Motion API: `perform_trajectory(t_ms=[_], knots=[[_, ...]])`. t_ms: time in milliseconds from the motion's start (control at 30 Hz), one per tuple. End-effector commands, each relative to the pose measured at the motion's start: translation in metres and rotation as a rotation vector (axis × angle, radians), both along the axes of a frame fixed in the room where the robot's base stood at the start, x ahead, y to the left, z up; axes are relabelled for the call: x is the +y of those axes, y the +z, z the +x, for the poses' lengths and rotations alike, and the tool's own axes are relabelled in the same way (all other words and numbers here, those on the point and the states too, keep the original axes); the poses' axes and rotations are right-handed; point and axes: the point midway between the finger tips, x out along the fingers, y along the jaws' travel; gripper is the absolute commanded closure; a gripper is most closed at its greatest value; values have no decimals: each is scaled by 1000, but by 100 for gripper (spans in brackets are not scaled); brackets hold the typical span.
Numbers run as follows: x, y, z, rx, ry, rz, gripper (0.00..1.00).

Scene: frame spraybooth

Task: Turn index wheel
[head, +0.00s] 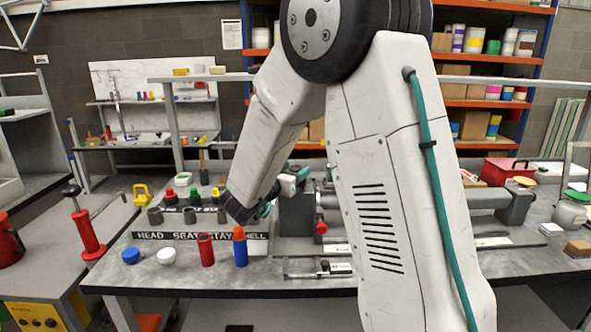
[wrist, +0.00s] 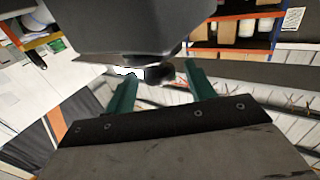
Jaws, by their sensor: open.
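No index wheel can be picked out for certain. A dark grey fixture (head: 297,215) stands on the workbench (head: 180,275), partly hidden by my arm, with a red knob (head: 321,228) low on its right. My gripper (head: 296,178) is beside the upper left of this fixture, partly hidden by my wrist. In the wrist view my gripper (wrist: 162,92) shows two green fingers, apart. A small dark round part (wrist: 160,72) appears between and beyond them; contact cannot be told. A large dark grey body (wrist: 130,28) fills the top of that view.
Along the bench front stand a blue cap (head: 131,256), a white cap (head: 166,256), a red tube (head: 206,249) and a blue tube with an orange tip (head: 240,247). A lettered strip (head: 155,236) lies behind them. A red box (head: 503,170) stands at the right.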

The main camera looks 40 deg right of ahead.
Motion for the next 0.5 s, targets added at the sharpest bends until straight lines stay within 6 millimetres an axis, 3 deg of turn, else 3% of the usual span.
perform_trajectory(t_ms=[167, 433, 500], knots=[[-13, 0, 5, 0, 0, 1, 46], [-14, 0, 6, 0, 1, 1, 46], [-14, 0, 6, 0, 1, 1, 65]])
